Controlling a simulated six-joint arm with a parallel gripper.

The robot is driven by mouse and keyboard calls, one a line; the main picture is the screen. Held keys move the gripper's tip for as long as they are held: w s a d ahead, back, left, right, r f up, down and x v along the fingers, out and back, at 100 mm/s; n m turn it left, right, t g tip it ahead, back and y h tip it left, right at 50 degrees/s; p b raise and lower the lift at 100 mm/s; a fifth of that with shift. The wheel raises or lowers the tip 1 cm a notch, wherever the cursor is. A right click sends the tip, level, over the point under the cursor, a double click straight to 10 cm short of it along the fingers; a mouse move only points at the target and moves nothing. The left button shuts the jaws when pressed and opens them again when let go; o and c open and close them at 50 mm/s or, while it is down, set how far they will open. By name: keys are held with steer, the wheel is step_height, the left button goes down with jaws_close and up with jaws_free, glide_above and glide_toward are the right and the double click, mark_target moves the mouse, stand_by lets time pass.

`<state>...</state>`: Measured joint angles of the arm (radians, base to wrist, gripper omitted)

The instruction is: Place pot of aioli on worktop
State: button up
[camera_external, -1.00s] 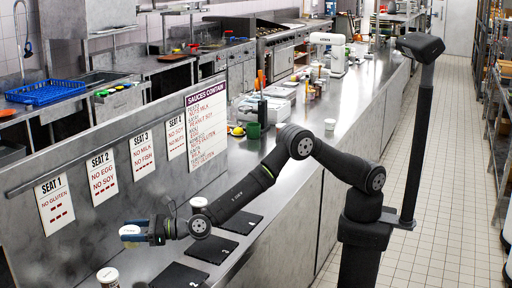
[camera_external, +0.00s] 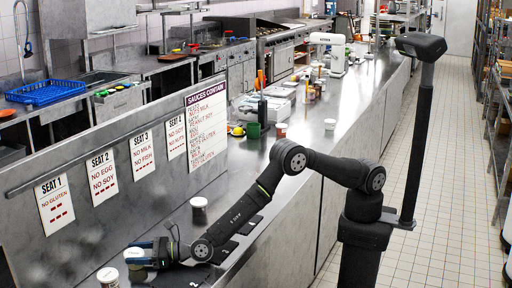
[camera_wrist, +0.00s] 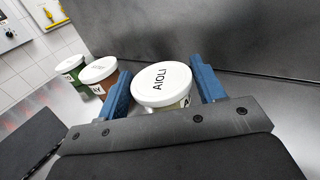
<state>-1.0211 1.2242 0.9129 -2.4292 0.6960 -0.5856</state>
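The pot of aioli (camera_wrist: 162,84), a pale tub with a white lid lettered AIOLI, is between the two blue fingers of my gripper (camera_wrist: 161,88) in the wrist view. In the external view the pot (camera_external: 133,254) is low at the left end of the steel worktop (camera_external: 182,226). I cannot tell whether its base touches the steel.
A brown pot (camera_wrist: 99,71) and a green pot (camera_wrist: 70,65), both white-lidded, stand left of the aioli in the wrist view. Another lidded pot (camera_external: 199,213) is farther back by the upright panel (camera_external: 104,214). Dark numbered mats lie along the worktop's near side.

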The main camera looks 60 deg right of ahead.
mark_target(136, 252)
steer(key=o, duration=0.3)
steer(key=shift+o, duration=0.2)
steer(key=shift+r, duration=0.2)
steer(key=shift+s+d, duration=0.1)
steer(key=shift+s, duration=0.1)
steer(key=v, duration=1.1)
steer(key=shift+s+d, duration=0.2)
steer(key=x, duration=1.2)
step_height(136, 252, up, 2)
steer(key=shift+r, duration=0.55)
